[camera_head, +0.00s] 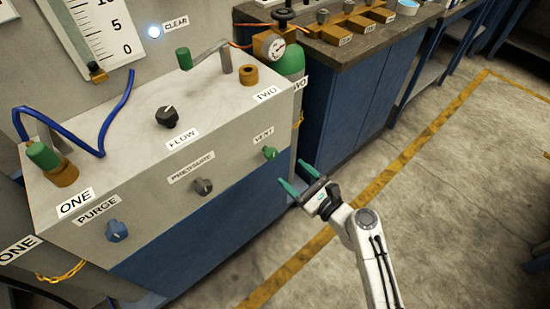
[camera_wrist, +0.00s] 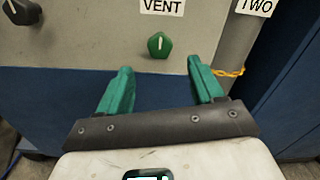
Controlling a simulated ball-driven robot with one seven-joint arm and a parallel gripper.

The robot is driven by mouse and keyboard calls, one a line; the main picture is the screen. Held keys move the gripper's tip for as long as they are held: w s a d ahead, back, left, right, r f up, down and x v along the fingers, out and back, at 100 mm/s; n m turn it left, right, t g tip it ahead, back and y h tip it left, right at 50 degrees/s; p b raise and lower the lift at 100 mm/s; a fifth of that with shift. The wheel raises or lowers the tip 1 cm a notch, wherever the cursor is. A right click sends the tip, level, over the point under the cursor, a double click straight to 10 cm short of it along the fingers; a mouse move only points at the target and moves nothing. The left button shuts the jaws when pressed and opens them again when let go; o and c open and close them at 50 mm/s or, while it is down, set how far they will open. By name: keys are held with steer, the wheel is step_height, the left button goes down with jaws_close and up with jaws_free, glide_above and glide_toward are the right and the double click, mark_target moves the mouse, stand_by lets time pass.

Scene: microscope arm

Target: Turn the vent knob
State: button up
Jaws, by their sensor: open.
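The vent knob (camera_head: 270,153) is a small green knob on the front face of the grey panel, under the VENT label (camera_head: 263,136). In the wrist view the knob (camera_wrist: 159,45) shows a white pointer line and sits beyond my fingertips, roughly between them from side to side. My gripper (camera_head: 295,178) is open and empty, with its green fingers apart and pointing at the cabinet, to the right of and below the knob in the head view. In the wrist view my gripper (camera_wrist: 158,75) shows both fingers whole, and nothing lies between them.
A black FLOW knob (camera_head: 167,116) is on the top. A yellow chain (camera_wrist: 228,72) hangs right of the knob.

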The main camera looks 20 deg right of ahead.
mark_target(273, 157)
steer(key=x, duration=0.8)
steer(key=shift+w+a, duration=0.15)
steer(key=shift+w, duration=0.15)
steer(key=c, duration=1.1)
steer(key=shift+o, duration=0.2)
